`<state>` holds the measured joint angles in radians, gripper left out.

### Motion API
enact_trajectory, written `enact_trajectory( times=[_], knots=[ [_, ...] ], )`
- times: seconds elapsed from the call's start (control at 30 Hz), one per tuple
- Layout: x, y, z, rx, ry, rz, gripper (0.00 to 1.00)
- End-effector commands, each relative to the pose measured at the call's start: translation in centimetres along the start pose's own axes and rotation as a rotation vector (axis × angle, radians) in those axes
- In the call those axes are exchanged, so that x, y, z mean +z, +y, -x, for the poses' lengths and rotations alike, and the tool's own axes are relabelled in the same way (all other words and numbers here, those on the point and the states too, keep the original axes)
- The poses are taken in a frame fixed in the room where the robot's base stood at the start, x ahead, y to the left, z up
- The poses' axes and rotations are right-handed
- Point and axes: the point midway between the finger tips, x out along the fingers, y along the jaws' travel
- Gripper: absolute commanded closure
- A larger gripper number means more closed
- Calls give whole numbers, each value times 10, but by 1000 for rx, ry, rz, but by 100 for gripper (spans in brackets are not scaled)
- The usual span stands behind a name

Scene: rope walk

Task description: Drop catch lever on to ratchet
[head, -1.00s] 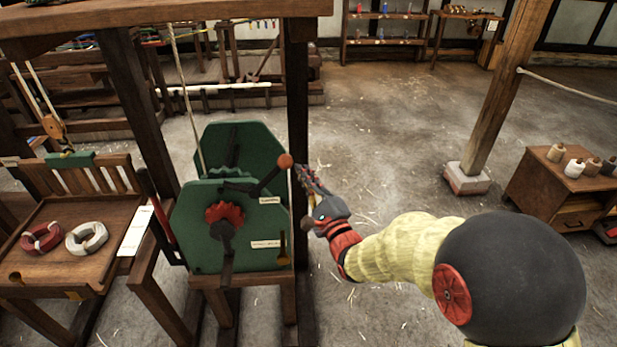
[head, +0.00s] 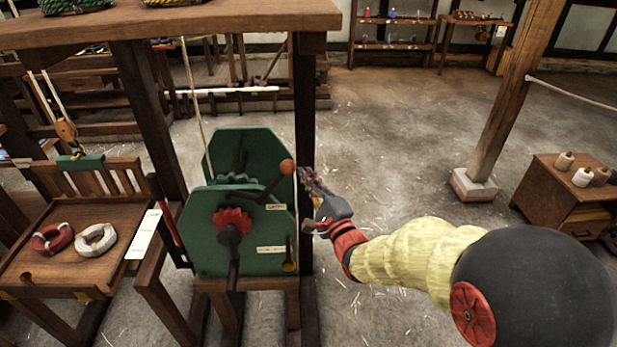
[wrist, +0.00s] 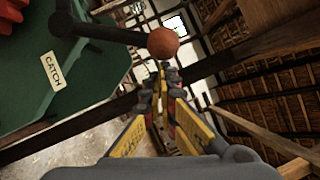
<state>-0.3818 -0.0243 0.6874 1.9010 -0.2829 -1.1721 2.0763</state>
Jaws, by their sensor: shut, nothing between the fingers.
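The catch lever (head: 274,182) is a dark bent arm on the green winch housing (head: 206,245), with an orange-brown ball knob (head: 287,166) at its raised right end. Its dark left part lies above the red toothed ratchet (head: 233,217); whether they touch is too small to tell. My gripper (head: 304,174) is shut and empty, just right of the knob. In the wrist view the knob (wrist: 163,42) is just beyond the fingertips (wrist: 165,70), with no grip on it. A white label reading CATCH (wrist: 53,70) is on the housing at left.
A dark post (head: 305,110) stands behind the knob and my fingers. A white rope (head: 194,100) runs down to the winch. A wooden bench (head: 60,265) with a red coil (head: 52,239) and a white coil (head: 96,239) is at left.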

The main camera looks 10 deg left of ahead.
Motion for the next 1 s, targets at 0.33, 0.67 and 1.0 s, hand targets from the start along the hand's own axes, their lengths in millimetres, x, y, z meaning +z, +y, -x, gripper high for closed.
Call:
enact_trajectory(
  times=[0.33,0.67,1.0],
  knots=[
    [35,-23,-16,106,-4,234,100],
    [65,-27,-30,208,-3,449,100],
    [79,-26,-37,212,0,454,100]
  ],
)
